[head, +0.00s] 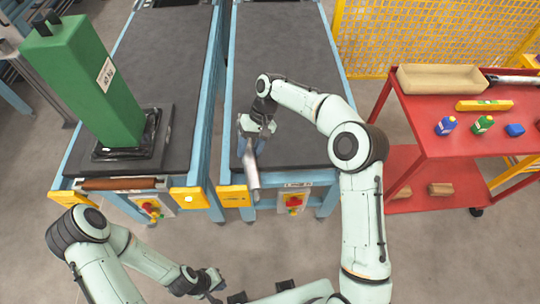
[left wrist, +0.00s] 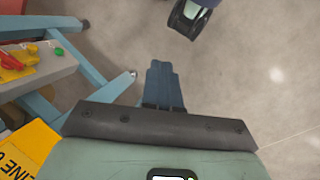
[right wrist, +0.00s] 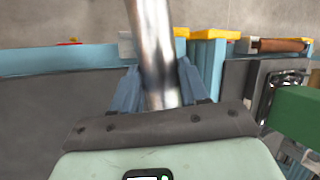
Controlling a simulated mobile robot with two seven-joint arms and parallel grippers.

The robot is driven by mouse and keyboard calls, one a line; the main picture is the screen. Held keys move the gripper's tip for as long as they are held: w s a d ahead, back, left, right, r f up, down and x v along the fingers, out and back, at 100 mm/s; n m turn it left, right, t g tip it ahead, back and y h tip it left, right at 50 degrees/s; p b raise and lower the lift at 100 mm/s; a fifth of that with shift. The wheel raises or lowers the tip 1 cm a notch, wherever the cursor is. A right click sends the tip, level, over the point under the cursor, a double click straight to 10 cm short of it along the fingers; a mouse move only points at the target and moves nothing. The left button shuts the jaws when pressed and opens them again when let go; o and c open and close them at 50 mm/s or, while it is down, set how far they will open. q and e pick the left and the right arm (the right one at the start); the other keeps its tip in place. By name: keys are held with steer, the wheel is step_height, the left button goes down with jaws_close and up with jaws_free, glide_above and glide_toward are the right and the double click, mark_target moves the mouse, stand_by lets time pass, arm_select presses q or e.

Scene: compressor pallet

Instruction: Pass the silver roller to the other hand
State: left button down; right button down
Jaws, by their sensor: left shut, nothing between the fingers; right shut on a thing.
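The silver roller (head: 251,168) is a shiny metal cylinder in my right gripper (head: 257,130), above the front end of the right-hand conveyor. In the right wrist view the roller (right wrist: 153,50) runs up from between the fingers (right wrist: 156,88), which are shut on it. My left gripper (head: 213,284) is low in front of the conveyors, well apart from the roller. In the left wrist view its fingers (left wrist: 163,85) are shut together with nothing between them, over bare floor.
A green block (head: 85,75) stands on the left conveyor (head: 165,60), with a brown roller (head: 120,184) at its front end. Yellow brackets (head: 190,198) and control boxes (head: 293,201) line the front edges. A red cart (head: 460,143) with bottles and a tray (head: 440,79) stands right.

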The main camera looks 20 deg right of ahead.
arm_select(q)
steer(key=c, duration=1.4)
jaws_free()
steer(key=shift+c, duration=0.2)
steer(key=o, duration=1)
steer(key=w, duration=0.1)
steer(key=w+r, duration=0.1)
steer(key=w, duration=0.1)
steer(key=shift+d+m, duration=0.15)
steer(key=shift+m, duration=0.15)
steer(key=shift+c, duration=0.2)
steer(key=w+d+r+m+t+y, duration=0.1)
steer(key=w+d+r+m+t, duration=0.2)
steer(key=w+r, duration=1.3)
step_height(320, 180, up, 25)
steer(key=t+y, duration=0.2)
steer(key=y, duration=0.1)
glide_above(248, 154)
steer(key=s+a, duration=0.6)
steer(key=x, duration=1.2)
steer(key=shift+w+d+r+m, duration=0.15)
steer(key=shift+w+d+m, duration=0.15)
steer(key=shift+d+m, duration=0.15)
arm_select(e)
steer(key=w+a+r, duration=0.3)
steer(key=a+r, duration=0.1)
steer(key=a, duration=0.1)
steer(key=shift+a, duration=0.35)
